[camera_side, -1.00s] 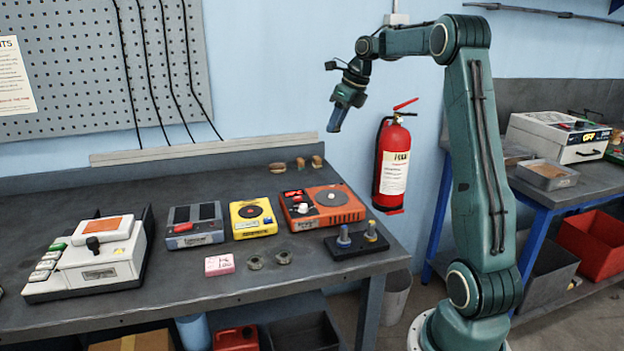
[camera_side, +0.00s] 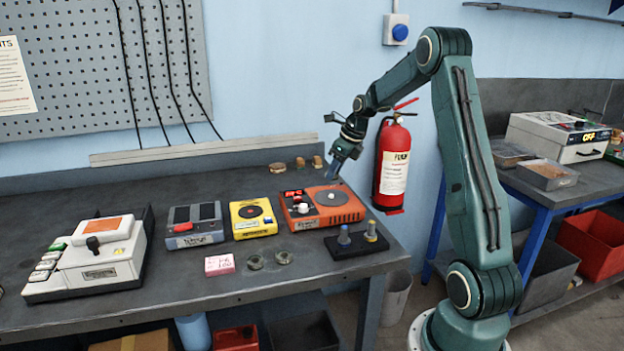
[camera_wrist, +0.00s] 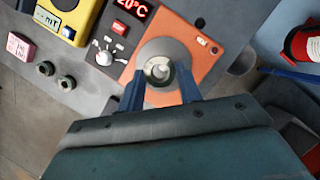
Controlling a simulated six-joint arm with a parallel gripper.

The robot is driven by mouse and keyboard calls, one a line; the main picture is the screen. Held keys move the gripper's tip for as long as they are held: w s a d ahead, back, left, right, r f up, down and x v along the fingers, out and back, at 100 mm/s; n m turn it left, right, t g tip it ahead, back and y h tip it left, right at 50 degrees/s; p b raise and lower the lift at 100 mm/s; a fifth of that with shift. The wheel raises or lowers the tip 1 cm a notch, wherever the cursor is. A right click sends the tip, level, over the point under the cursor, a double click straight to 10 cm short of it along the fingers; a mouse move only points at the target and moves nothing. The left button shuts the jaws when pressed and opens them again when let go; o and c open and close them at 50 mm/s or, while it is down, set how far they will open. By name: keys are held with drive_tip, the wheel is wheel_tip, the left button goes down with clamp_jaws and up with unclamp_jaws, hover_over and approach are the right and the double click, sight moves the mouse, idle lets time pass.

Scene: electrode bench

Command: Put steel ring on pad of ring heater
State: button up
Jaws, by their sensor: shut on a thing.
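The steel ring (camera_wrist: 149,68) is small and silvery. In the wrist view it sits between the two blue fingertips of my gripper (camera_wrist: 160,83). The ring heater (camera_side: 302,215) is an orange box with a red display, a white knob and a round grey pad (camera_side: 332,197). In the wrist view the ring appears in front of the pad (camera_wrist: 180,52). In the side view my gripper (camera_side: 334,176) points down above the heater's back edge, apart from the pad.
A yellow device (camera_side: 252,219) stands left of the heater. A dark block with two posts (camera_side: 357,242) stands in front of it. Two loose rings or nuts (camera_side: 255,262) and a pink block (camera_side: 219,265) lie nearer the front. A fire extinguisher (camera_side: 394,170) hangs at the right.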

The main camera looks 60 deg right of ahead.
sight(332, 194)
drive_tip(key=shift+f, duration=0.85)
drive_tip(key=shift+f, duration=0.1)
drive_tip(key=shift+f, duration=2.05)
drive_tip(key=shift+f, duration=0.1)
drive_tip(key=o, duration=1.1)
drive_tip(key=shift+c, duration=0.2)
drive_tip(key=v, duration=1.2)
